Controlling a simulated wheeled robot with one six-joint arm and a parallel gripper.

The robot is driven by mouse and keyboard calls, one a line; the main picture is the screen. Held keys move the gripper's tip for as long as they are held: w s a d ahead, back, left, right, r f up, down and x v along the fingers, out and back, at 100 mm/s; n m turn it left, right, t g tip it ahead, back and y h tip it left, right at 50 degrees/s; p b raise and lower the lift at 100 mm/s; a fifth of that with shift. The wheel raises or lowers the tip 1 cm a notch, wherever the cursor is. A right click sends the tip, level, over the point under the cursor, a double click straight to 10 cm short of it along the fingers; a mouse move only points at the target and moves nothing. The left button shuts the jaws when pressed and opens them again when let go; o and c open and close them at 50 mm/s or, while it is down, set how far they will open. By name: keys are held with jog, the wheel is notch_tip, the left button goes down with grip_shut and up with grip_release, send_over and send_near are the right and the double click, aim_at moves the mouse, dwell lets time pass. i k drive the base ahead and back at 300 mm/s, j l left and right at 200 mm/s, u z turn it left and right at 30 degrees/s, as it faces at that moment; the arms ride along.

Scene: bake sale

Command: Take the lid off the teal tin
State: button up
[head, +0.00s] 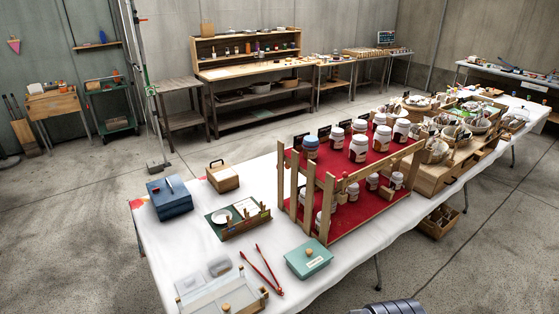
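The teal tin (311,268) stands on the white-covered table near its front edge. Its lid (299,258) is on it, with a small round wooden-coloured knob (308,252) on top. A pale label shows on the tin's front side. My gripper is not in view. Only a grey ribbed part, which seems to be mine, shows at the bottom edge, right of the tin and apart from it.
Red tongs (262,270) lie just left of the tin. A wooden rack (327,210) with red shelves and white jars stands close behind it. A blue box (170,199) and clear containers (219,266) are farther left. Bare cloth lies right of the tin.

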aim_at(306, 257)
jog(key=i+l+u, duration=0.1)
jog(key=i+u, duration=0.25)
jog(key=i, duration=0.65)
